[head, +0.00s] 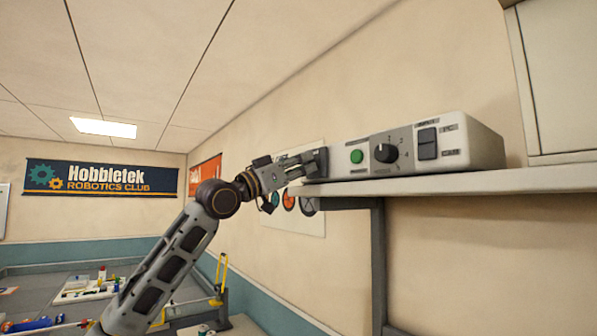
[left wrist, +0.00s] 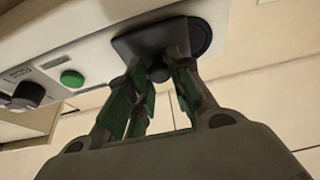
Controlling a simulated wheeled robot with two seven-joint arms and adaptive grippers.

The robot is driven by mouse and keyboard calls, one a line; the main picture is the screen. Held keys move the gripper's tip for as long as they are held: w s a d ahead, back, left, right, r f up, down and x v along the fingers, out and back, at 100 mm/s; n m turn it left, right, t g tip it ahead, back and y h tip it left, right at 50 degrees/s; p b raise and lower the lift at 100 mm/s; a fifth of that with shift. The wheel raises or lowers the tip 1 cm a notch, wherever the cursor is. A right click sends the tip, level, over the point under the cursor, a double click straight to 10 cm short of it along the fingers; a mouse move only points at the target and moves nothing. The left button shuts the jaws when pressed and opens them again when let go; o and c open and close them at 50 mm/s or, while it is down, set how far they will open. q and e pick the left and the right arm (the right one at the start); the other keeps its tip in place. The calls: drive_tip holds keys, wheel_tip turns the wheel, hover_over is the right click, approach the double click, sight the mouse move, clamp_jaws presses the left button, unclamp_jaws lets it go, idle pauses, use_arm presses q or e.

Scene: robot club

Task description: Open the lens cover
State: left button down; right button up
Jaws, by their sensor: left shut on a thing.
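A white projector-like box (head: 465,140) sits on a wall shelf, with its front facing me. The lens cover is a dark plate (left wrist: 140,41) with a small round knob (left wrist: 159,73), at the end of the front beyond the green button. A dark round lens ring (left wrist: 201,36) shows beside the plate, which overlaps part of it. My left gripper (head: 308,163) reaches up to the box's left end. In the left wrist view its green-padded fingers (left wrist: 158,82) are shut on the knob, partly hiding the plate. My right gripper is out of view.
The front also carries a green button (head: 357,157), a black dial (head: 386,153) and a dark rocker switch (head: 427,144). The shelf (head: 450,176) runs under the box on a dark bracket (head: 378,260). A pale cabinet (head: 560,80) hangs at right.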

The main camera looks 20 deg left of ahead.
sight(324, 157)
use_arm(q)
drive_tip(key=shift+s+d, duration=0.55)
drive_tip(key=shift+d, duration=0.2)
drive_tip(key=shift+s+d+r+b, duration=0.1)
drive_tip(key=shift+s+d+b, duration=0.3)
drive_tip(key=shift+s+d, duration=0.45)
drive_tip(key=shift+w, duration=0.1)
drive_tip(key=c, duration=1.3)
unclamp_jaws()
drive_tip(key=shift+a, duration=0.15)
